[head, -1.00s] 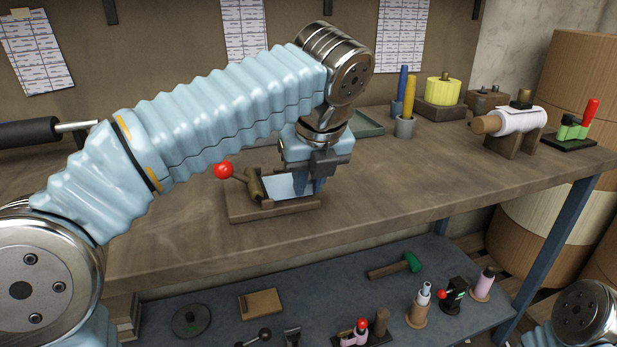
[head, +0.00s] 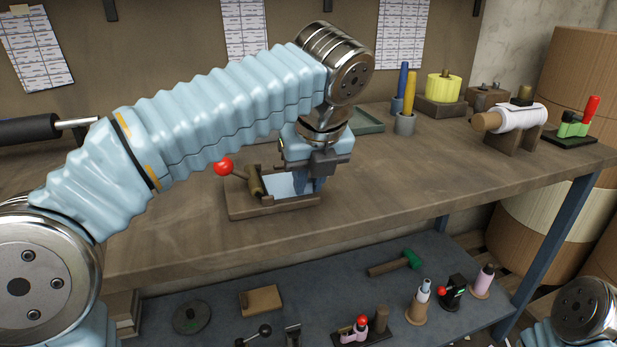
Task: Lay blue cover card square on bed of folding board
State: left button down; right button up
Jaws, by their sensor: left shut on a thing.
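The folding board (head: 268,210) is a brown wooden block near the front edge of the bench, with a roller and a red-knobbed lever (head: 223,167) at its left end. The pale blue cover card (head: 280,187) shows over the board's bed, partly hidden by my left gripper. My left gripper (head: 309,186) points down at the right end of the board, shut on the card. I cannot tell whether the card touches the bed or lies square. My right gripper is out of view; only part of my right arm shows at the bottom right.
A green tray (head: 368,122) lies behind my left wrist. Blue and yellow rods in holders (head: 405,120), a yellow roll (head: 443,88) and a white roll on a stand (head: 517,118) stand further right. Bare bench lies right of the board. Several tools lie on the lower shelf (head: 230,290).

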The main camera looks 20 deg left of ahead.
pick_arm(q)
jog(key=shift+c, duration=2.4)
grip_release()
jog(key=shift+p+v, duration=0.85)
jog(key=shift+v, duration=2.15)
